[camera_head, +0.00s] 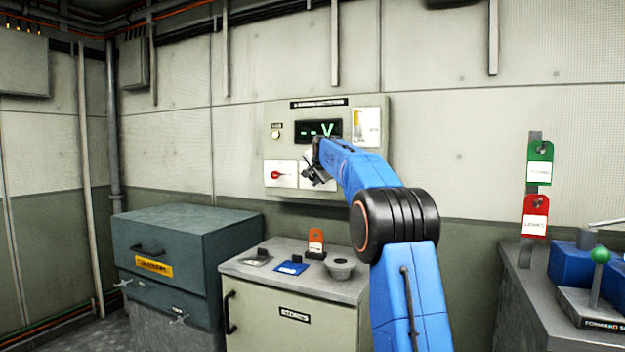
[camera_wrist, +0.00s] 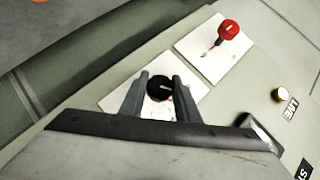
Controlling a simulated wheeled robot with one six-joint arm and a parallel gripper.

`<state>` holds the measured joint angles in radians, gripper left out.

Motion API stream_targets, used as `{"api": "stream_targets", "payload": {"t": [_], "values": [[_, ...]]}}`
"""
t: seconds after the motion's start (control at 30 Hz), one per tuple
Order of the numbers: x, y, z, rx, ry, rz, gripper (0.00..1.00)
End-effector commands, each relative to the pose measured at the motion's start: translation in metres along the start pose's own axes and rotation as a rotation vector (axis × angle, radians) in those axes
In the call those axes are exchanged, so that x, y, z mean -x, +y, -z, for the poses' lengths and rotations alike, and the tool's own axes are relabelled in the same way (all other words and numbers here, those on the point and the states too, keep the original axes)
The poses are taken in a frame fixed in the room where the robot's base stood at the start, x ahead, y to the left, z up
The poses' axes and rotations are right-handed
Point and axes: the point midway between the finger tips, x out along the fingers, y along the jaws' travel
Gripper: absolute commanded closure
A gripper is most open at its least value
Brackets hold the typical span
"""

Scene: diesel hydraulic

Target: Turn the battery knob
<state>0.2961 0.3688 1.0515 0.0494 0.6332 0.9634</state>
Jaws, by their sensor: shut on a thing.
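The grey wall panel (camera_head: 373,165) carries a display (camera_head: 318,129) reading "--V". A black round knob (camera_wrist: 160,88) with a pale mark sits on a white plate (camera_wrist: 117,99). My gripper (camera_wrist: 160,82) has a finger on each side of this knob and is shut on it. In the head view my gripper (camera_head: 313,176) is at the panel's lower middle and hides the knob. A red knob (camera_wrist: 229,30) sits on the neighbouring white plate; it also shows in the head view (camera_head: 279,174). The plates' lettering is too small to read, so I cannot tell which knob is the battery's.
A grey cabinet (camera_head: 295,313) below the panel bears several small items, including an orange tag (camera_head: 316,240). A dark teal chest (camera_head: 185,245) stands to the left. At right, green (camera_head: 539,163) and red (camera_head: 535,216) tags hang near a green-topped lever (camera_head: 600,257).

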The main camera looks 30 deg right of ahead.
Motion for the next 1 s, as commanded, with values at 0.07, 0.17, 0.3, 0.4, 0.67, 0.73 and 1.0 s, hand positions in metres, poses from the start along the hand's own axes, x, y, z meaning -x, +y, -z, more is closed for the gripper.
{"api": "stream_targets", "payload": {"t": [0.07,0.17,0.3,0.4,0.67,0.73,1.0], "values": [[-0.0020,-0.0001,-0.0008,0.050,-0.001,-0.050,0.93],[-0.0022,0.0002,-0.0014,0.115,-0.002,-0.115,0.93],[-0.0023,0.0010,-0.0012,0.197,-0.002,-0.199,0.93],[-0.0019,0.0008,-0.0012,0.247,-0.002,-0.248,0.93],[-0.0016,0.0024,-0.0008,0.341,-0.003,-0.344,0.93],[-0.0014,0.0022,-0.0007,0.356,-0.002,-0.359,0.93],[-0.0012,0.0031,-0.0010,0.384,-0.004,-0.387,0.93]]}}
